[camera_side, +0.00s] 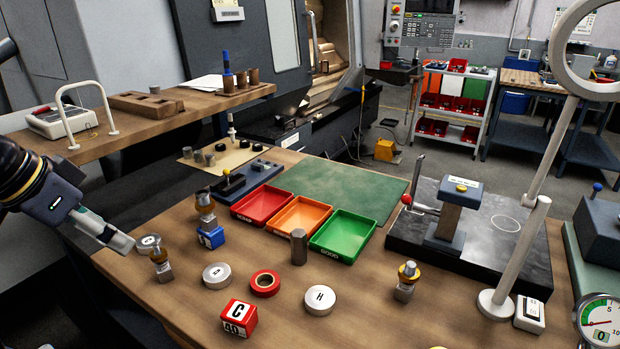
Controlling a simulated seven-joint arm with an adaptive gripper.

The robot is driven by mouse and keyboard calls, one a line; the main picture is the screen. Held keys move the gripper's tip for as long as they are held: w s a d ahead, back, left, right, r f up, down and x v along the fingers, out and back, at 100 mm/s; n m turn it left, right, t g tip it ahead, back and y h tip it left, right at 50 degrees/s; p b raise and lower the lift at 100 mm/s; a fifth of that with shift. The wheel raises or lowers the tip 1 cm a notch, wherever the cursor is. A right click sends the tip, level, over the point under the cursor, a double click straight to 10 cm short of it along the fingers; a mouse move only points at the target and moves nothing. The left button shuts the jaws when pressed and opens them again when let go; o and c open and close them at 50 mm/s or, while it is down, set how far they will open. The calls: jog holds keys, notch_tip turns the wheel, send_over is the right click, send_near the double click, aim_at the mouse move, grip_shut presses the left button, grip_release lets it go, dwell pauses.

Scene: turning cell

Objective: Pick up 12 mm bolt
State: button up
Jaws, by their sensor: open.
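No part is readably marked as a 12 mm bolt, so I cannot tell which one it is. A dark hexagonal metal piece (298,247) stands upright on the wooden bench in front of the trays. My gripper (127,245) reaches in from the left edge, tilted down to the right. Its fingertips are close to the left collared piece and a silver disc (148,242); contact is unclear. It is open and holds nothing visible.
Red (236,215), orange (276,230) and green (320,247) trays stand mid-bench. A dark plate (400,248) and white post stand at right.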

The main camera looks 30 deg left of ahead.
jog(key=shift+c, duration=1.1)
notch_tip(320, 180, up, 2)
jog(key=w+r, duration=0.1)
jog(key=n+g, duration=0.4)
jog(key=g, duration=0.2)
send_over(155, 246)
notch_tip(155, 246, down, 6)
notch_tip(155, 246, down, 10)
jog(key=shift+r, duration=0.25)
jog(key=shift+f, duration=2.8)
